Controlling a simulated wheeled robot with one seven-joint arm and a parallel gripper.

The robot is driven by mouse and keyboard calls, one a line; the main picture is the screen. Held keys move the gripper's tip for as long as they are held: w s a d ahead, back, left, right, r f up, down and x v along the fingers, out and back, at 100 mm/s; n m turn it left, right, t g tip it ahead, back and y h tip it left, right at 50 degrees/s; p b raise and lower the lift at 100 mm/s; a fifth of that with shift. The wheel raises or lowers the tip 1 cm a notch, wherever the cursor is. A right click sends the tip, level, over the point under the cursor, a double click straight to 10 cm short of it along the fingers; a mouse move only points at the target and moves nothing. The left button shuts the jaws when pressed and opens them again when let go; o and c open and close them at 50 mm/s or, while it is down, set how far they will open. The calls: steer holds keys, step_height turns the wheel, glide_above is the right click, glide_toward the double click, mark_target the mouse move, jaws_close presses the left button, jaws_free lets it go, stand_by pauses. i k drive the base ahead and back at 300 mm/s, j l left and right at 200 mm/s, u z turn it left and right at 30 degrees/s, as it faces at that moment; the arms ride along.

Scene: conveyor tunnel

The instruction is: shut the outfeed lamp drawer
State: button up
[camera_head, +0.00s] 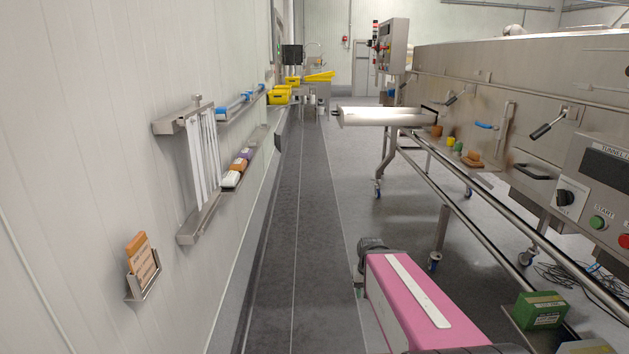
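A long metal drawer (385,118) sticks out from the side of the tunnel machine (540,85) towards the aisle, right of centre and some way ahead. It looks like the outfeed lamp drawer, though I can read no label on it. It stands pulled out, level, with a dark slot at its machine end and a small handle at its near-left end. Its inside is not clear from here. My gripper is not in view.
A clear dark floor strip (297,220) runs ahead. On the left wall are racks (200,232) and a small card holder (145,286). A control panel (600,185), levers, rails (490,200) and a green box (540,310) are at right. Yellow bins (278,95) stand far ahead.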

mark_target(362, 116)
steer(key=i, duration=2.4)
